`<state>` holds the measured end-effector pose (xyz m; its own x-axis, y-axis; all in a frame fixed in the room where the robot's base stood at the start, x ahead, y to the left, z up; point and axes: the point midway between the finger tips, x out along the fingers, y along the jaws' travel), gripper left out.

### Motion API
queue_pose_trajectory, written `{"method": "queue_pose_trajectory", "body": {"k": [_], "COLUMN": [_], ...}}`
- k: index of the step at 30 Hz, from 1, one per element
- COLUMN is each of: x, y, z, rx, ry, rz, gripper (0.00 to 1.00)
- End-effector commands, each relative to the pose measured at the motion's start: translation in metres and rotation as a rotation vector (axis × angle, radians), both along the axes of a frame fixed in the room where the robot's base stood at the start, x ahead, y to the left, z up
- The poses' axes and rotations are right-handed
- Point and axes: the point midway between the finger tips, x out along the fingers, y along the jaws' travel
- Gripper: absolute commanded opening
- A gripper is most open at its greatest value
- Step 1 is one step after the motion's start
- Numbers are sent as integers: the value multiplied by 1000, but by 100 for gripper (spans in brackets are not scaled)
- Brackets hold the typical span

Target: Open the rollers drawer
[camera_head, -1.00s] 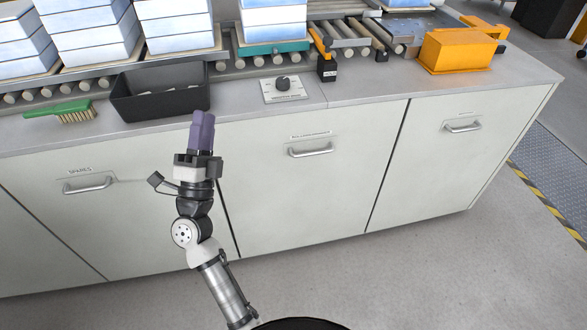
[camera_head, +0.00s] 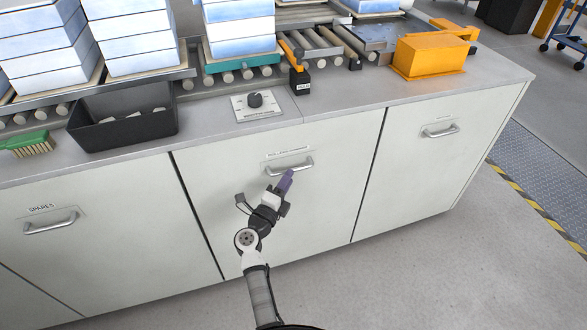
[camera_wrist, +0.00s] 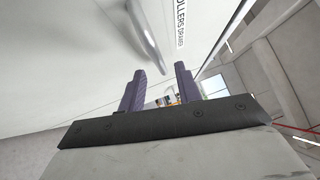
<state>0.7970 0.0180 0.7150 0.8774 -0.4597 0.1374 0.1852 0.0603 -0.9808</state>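The rollers drawer (camera_head: 262,210) is the middle white front of the cabinet, and it is shut flush. Its metal bar handle (camera_head: 290,166) sits near its top under a small label. The handle also shows at the top of the wrist view (camera_wrist: 147,36), beside a label ending "OLLERS DRAWER". My gripper (camera_head: 287,178) is just below the handle in the head view, with purple fingers. In the wrist view my gripper (camera_wrist: 165,80) is open and empty, its fingers apart. The handle lies ahead of the fingertips and is not between them.
The spares drawer (camera_head: 75,245) is to the left and another drawer (camera_head: 435,150) to the right, both shut. On the counter stand a black bin (camera_head: 125,130), a green brush (camera_head: 28,145), a knob panel (camera_head: 256,105) and an orange box (camera_head: 430,57).

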Motion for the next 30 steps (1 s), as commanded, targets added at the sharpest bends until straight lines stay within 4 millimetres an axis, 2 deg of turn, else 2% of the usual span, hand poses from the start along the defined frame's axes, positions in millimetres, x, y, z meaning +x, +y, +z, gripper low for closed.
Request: {"method": "queue_pose_trajectory", "body": {"k": [3,9,20,27,30], "x": [20,37,41,41,41], "y": [-10,-19,-21,-21,-21], "z": [4,6,6,6,6], "rx": [1,1,0,0,0], "ry": [-1,-1,0,0,0], "rz": [-1,1,2,2,2], "gripper": [33,33,33,2,0]}}
